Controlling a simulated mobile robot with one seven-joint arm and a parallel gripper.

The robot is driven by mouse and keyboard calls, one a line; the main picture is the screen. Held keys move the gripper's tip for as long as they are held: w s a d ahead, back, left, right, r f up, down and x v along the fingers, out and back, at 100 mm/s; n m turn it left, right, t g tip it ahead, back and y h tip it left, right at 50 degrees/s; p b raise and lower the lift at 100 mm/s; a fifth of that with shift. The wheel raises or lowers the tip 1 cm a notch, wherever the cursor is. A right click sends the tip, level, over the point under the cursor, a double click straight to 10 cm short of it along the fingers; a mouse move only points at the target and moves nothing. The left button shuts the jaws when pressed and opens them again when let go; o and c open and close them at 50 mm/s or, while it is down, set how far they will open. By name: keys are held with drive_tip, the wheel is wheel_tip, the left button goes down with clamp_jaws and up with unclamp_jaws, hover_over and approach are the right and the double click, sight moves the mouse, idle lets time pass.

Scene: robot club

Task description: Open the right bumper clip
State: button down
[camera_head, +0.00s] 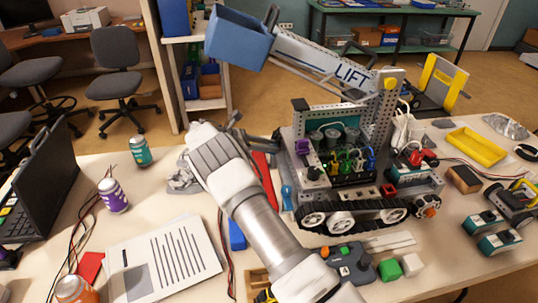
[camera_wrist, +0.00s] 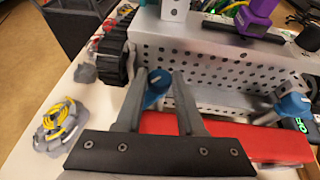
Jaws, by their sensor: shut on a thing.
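The tracked robot (camera_head: 335,150) stands on the table with its front panel (camera_wrist: 215,60) facing my gripper. A red bumper (camera_head: 267,180) runs along that front; it also shows in the wrist view (camera_wrist: 235,138). Two blue clips sit along the bumper. My gripper (camera_wrist: 158,88) is shut on the left-hand blue clip (camera_wrist: 157,82) in the wrist view, one finger on each side. The other blue clip (camera_wrist: 292,106) is at the right, free of my gripper. In the head view my gripper (camera_head: 272,143) is at the panel's far side, and its held clip is hidden.
A purple connector (camera_wrist: 258,14) rises above the panel. A black track wheel (camera_wrist: 110,60) is left of the held clip. A grey lump with yellow strands (camera_wrist: 60,125) lies on the table nearby. A controller (camera_head: 350,262) and a paper sheet (camera_head: 160,258) lie near my arm.

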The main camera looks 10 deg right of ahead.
drive_tip(key=shift+m+g+b, duration=0.6)
drive_tip(key=shift+g+b, duration=0.1)
drive_tip(key=shift+b, duration=0.3)
drive_tip(key=c, duration=0.5)
unclamp_jaws()
drive_tip(key=shift+r+n+t+p, duration=0.25)
drive_tip(key=shift+n+t+p, duration=0.05)
drive_tip(key=shift+p, duration=0.55)
drive_tip(key=shift+t+p, duration=0.3)
drive_tip(key=shift+p, duration=0.2)
drive_tip(key=shift+s+r+n+t+p, duration=0.1)
drive_tip(key=shift+n+t+p, duration=0.2)
drive_tip(key=shift+n+p, duration=0.5)
drive_tip(key=n+t+p, duration=0.1)
drive_tip(key=p, duration=0.2)
drive_tip(key=n+t+y+p, duration=0.1)
drive_tip(key=t+p, duration=0.1)
drive_tip(key=p, duration=0.2)
drive_tip(key=n+t+p, duration=0.1)
drive_tip(key=t+p, duration=0.1)
drive_tip(key=p, duration=0.1)
drive_tip(key=shift+s+d+n+y, duration=0.1)
drive_tip(key=shift+s+n+y, duration=0.2)
drive_tip(key=shift+n, duration=0.1)
drive_tip(key=n+t+y+p, duration=0.2)
drive_tip(key=n+p, duration=0.1)
drive_tip(key=p, duration=0.5)
drive_tip(key=shift+s+d+t, duration=0.1)
drive_tip(key=shift+d+t, duration=0.05)
drive_tip(key=shift+t, duration=0.25)
